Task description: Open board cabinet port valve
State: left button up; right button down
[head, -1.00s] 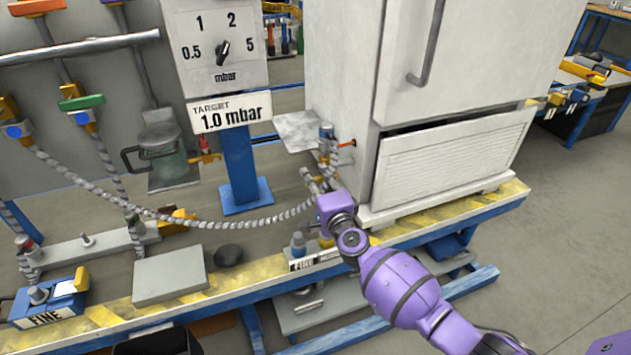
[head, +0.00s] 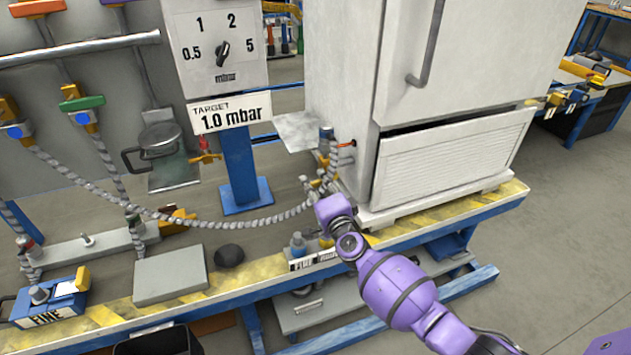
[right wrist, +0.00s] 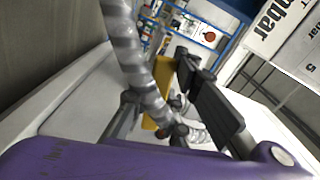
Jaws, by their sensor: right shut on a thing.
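My right gripper (head: 316,194) is low beside the white cabinet's front left corner, by the grey ribbed hose (head: 268,221). In the right wrist view its dark fingers (right wrist: 160,95) stand either side of a yellow piece (right wrist: 162,72), which looks like a handle and seems to be what they are shut on. The hose (right wrist: 135,55) crosses in front and partly hides it. An orange-handled fitting (head: 347,144) sits on the cabinet's left side, above the gripper. I cannot tell which valve is the cabinet port valve. My left gripper is not in view.
The white cabinet (head: 450,170) stands close to the right of the gripper. A dial panel (head: 215,75) on a blue post stands to the left. A labelled block (head: 315,260) sits at the yellow bench edge (head: 420,233). A grey plate (head: 171,276) lies further left.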

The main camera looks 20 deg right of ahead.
jog(key=d+f+n, duration=0.4)
jog(key=d+n, duration=0.1)
jog(key=n, duration=1)
jog(key=shift+d+f+n, duration=0.2)
jog(key=shift+f+n, duration=0.05)
jog(key=shift+n, duration=0.15)
jog(key=shift+d, duration=0.1)
jog(key=c, duration=1.6)
grip_release()
jog(key=shift+c, duration=0.2)
jog(key=s, duration=1.2)
jog(key=shift+d, duration=0.2)
